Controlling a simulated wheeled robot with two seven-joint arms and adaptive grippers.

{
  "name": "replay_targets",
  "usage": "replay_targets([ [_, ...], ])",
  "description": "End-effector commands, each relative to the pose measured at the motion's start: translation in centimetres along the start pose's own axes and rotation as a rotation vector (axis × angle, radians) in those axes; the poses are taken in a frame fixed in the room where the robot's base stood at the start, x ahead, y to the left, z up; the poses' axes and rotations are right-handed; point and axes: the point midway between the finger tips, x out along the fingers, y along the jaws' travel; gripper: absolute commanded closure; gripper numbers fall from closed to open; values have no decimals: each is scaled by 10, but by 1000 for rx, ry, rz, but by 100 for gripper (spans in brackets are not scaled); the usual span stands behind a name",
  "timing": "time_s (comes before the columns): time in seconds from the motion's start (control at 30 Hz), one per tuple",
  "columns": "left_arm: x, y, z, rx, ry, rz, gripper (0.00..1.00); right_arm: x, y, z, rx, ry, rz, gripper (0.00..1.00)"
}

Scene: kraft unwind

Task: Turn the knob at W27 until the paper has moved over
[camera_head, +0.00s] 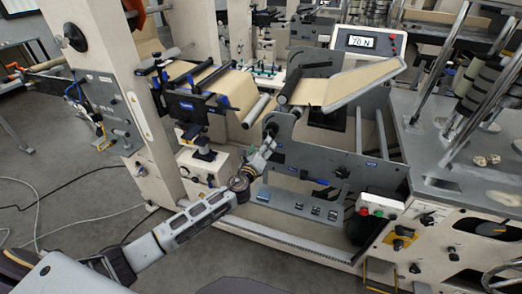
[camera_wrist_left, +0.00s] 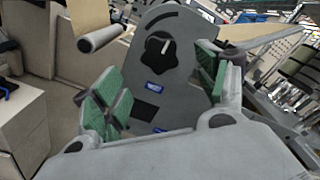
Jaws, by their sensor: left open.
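In the left wrist view a black star-shaped knob (camera_wrist_left: 160,52) with a light pointer mark sits on a grey plate (camera_wrist_left: 190,25). A small blue label (camera_wrist_left: 153,88) is below it; its text is too small to read. My left gripper (camera_wrist_left: 160,82) is open, its green pads on either side of the view with the knob ahead between them, apart from it. In the head view my left gripper (camera_head: 262,152) is at the grey side plate (camera_head: 300,135), below the rollers. Brown kraft paper (camera_head: 238,88) runs over the rollers, and more lies on the sloped guide (camera_head: 320,91). My right gripper is out of view.
A display (camera_head: 363,42) stands above the sloped guide. A button box (camera_head: 380,206) with red and green buttons is at the right, by a panel with black knobs (camera_head: 398,244). A beige post (camera_head: 135,110) stands left of my arm. Cables lie on the floor.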

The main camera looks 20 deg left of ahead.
Motion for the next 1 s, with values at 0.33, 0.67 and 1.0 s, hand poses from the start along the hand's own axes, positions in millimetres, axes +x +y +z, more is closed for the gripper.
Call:
replay_targets([
  [0.33, 30, -1, 0, 0, -1, -2, 27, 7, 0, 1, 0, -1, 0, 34],
  [0.67, 57, 0, -1, -1, -1, -1, 27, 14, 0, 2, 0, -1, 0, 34],
  [1.0, 80, 0, 0, -1, 0, -1, 27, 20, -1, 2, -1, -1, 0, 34],
])
